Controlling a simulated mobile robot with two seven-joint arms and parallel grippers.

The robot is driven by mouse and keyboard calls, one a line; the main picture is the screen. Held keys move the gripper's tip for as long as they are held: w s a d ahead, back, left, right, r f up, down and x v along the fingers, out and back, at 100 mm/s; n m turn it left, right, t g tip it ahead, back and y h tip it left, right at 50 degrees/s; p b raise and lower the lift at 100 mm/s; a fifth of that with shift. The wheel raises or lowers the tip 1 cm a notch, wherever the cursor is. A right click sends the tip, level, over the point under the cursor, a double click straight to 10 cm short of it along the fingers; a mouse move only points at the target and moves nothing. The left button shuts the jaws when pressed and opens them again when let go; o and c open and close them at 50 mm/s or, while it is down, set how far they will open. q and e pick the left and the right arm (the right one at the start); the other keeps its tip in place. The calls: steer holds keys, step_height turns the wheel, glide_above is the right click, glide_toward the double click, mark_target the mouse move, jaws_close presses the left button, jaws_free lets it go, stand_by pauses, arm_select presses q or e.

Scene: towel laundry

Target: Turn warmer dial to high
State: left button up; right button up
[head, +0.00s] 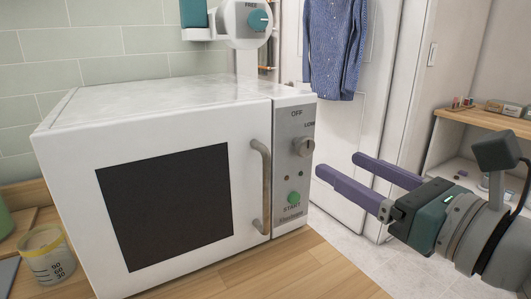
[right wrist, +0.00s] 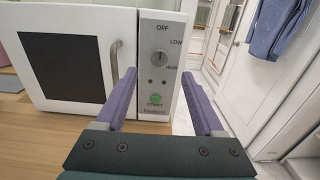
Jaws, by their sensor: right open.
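The white warmer (head: 160,95) stands on the wooden counter with its door shut. Its grey control panel at the right side carries a round dial (head: 303,147) with OFF above it and LOW to its upper right. The right wrist view shows the dial (right wrist: 159,58) too, with a third label at its lower right. The dial's pointer is too small to read surely. My right gripper (head: 338,165) is open and empty, to the right of the panel and apart from it. In the right wrist view its purple fingers (right wrist: 158,76) frame the panel. My left gripper is out of view.
A green START button (head: 293,198) sits below the dial. The curved door handle (head: 261,185) stands out just left of the panel. A measuring cup (head: 47,255) is on the counter at left. A blue shirt (head: 333,45) hangs behind. Floor is clear at right.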

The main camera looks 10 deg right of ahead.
mark_target(308, 146)
steer(key=x, duration=0.8)
jaws_close()
stand_by(0.5)
